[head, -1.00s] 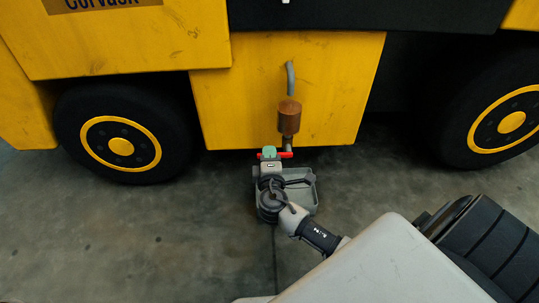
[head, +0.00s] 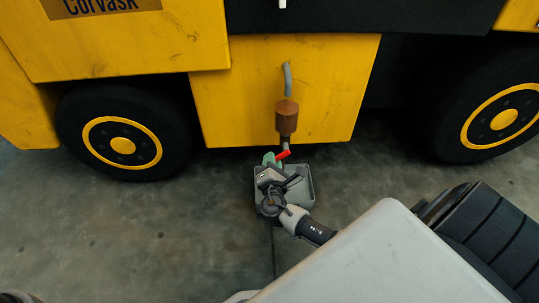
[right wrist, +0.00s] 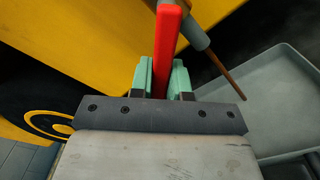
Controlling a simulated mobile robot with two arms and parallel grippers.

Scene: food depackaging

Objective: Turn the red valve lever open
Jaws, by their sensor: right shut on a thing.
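The red valve lever (head: 284,154) is at the lower end of the grey pipe, below the brown cylinder (head: 286,118) on the yellow machine. It slants, its right end higher in the head view. My right gripper (head: 269,160), with green fingertips, is shut on the lever. In the right wrist view the lever (right wrist: 167,40) stands between the two green fingers (right wrist: 162,78), with its far end sticking out beyond them. The pipe (right wrist: 193,32) passes just right of the lever. A thin brown streak, looking like liquid, runs from the pipe's end toward the tray. My left gripper is not visible.
A grey tray (head: 306,192) lies on the floor under the pipe, partly hidden by my right gripper. The yellow machine (head: 230,100) stands behind, with a black tyre (head: 75,140) on the left and another (head: 450,120) on the right. The floor left of the tray is clear.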

